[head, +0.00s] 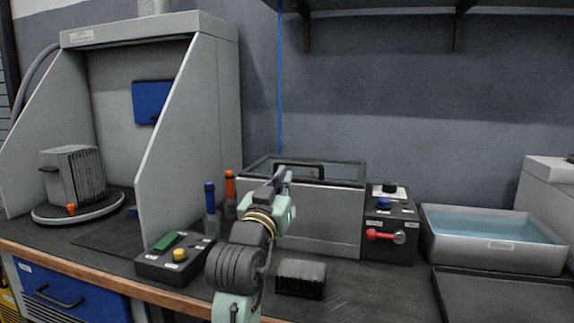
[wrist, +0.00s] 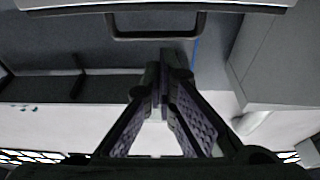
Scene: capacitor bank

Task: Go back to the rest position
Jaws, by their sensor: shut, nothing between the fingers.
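My gripper (head: 279,177) is raised at the middle of the head view, in front of a grey metal box with a dark-framed, glazed lid (head: 338,172). Its fingers are shut and empty. In the wrist view the fingers (wrist: 163,72) come together near the middle, and a dark bar handle (wrist: 155,36) shows beyond them. I cannot tell from the head view how far the fingertips are from the lid. The arm hides part of the box's left front.
A control box with a red lever (head: 381,235) stands right of the metal box, beside a water-filled tray (head: 492,250). Left are a button box (head: 158,267), blue and orange-topped bottles (head: 210,197), and a hood (head: 187,130) with a finned block (head: 72,180). A dark brush-like block (head: 300,279) lies in front.

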